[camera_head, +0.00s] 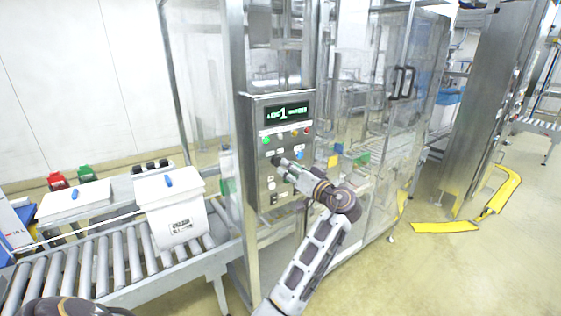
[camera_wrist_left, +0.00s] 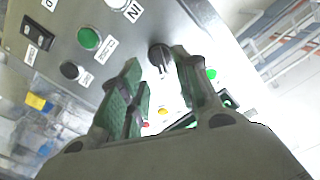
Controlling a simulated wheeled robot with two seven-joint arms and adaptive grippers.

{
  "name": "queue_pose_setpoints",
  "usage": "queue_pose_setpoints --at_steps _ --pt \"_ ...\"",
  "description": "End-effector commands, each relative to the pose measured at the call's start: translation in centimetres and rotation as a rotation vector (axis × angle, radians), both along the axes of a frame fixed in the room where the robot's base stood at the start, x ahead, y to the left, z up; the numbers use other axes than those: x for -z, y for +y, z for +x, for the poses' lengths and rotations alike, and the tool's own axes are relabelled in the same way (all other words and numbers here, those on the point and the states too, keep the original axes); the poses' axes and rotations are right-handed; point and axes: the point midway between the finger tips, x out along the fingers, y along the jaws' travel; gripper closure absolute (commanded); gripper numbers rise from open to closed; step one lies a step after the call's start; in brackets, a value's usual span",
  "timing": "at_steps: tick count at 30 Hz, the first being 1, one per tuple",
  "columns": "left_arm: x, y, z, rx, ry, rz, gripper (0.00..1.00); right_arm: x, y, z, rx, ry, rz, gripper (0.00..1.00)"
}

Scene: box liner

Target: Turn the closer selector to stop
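The grey control panel (camera_head: 262,140) stands on the machine frame, with a lit display at its top. My left gripper (camera_head: 281,162) is at the middle of its face. In the left wrist view, a black selector knob (camera_wrist_left: 160,56) shows between and just beyond the green-padded fingertips of my left gripper (camera_wrist_left: 157,72). The fingers are apart, with the knob nearer the right finger. I cannot tell whether that finger touches it. The knob's label cannot be read. My right gripper does not show.
The panel also bears a green button (camera_wrist_left: 89,38), a black button (camera_wrist_left: 70,70) and a black switch (camera_wrist_left: 37,33). A roller conveyor (camera_head: 120,258) with a white box (camera_head: 172,205) lies left.

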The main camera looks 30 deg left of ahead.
Motion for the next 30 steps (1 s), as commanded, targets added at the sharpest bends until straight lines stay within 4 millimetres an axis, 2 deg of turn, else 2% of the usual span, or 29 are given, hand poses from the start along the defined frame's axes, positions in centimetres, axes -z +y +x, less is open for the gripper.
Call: queue_pose_setpoints --at_steps 6,12,26,30 --pt "-0.3 2.7 1.1 0.0 0.0 0.002 0.68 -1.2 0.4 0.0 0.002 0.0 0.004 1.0" --pt "-0.2 4.4 1.9 0.0 0.001 0.002 0.68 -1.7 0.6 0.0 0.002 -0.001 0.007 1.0" --pt "0.0 5.2 2.2 0.001 0.0 0.0 0.68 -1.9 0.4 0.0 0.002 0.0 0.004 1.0" --pt "0.0 5.1 2.2 0.001 0.0 0.0 0.83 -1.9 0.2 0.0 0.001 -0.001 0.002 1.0"
